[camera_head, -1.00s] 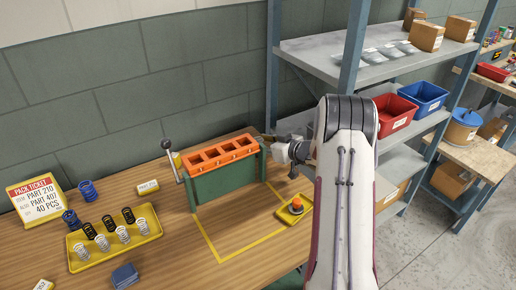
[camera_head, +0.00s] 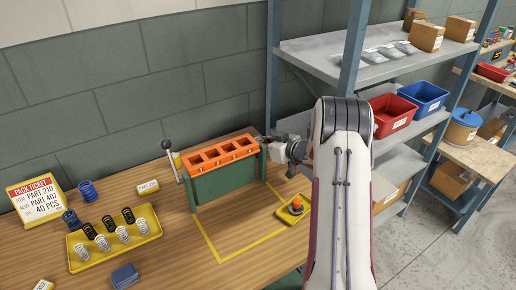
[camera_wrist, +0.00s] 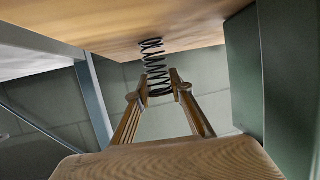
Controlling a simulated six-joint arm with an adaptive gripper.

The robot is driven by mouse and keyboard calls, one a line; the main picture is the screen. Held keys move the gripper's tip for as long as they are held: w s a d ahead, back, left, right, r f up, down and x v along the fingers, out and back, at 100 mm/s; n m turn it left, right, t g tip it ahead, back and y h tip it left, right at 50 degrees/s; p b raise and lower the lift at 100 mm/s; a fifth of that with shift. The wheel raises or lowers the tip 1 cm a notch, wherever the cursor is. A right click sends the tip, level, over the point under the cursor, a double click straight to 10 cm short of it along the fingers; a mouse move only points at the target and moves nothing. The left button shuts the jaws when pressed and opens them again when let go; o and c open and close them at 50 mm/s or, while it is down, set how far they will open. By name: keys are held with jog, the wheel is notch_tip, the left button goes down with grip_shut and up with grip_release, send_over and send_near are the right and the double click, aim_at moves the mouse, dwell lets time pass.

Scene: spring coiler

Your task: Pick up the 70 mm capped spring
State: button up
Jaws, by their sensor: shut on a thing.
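A black coil spring (camera_wrist: 153,62) stands between the two fingers of my gripper (camera_wrist: 158,88) in the wrist view. My gripper is shut on it near one end. Its other end reaches the wooden table surface, which fills the top of that view; I cannot tell whether it touches. No cap can be made out on it. In the head view my gripper (camera_head: 268,142) is at the right end of the green coiler box (camera_head: 228,183) with its orange slotted top (camera_head: 221,151). The held spring is too small or hidden to make out there.
A yellow tray (camera_head: 82,262) with several black and white springs stands at the left of the table. Blue springs (camera_head: 88,190) stand near the pack ticket (camera_head: 38,198). A yellow base with an orange button (camera_head: 297,204) lies right of the coiler. Grey shelving (camera_head: 355,75) rises behind my arm.

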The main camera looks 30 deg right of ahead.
aim_at(257, 140)
jog(key=shift+r, duration=0.1)
jog(key=shift+r, duration=4.9)
jog(key=shift+a, duration=0.1)
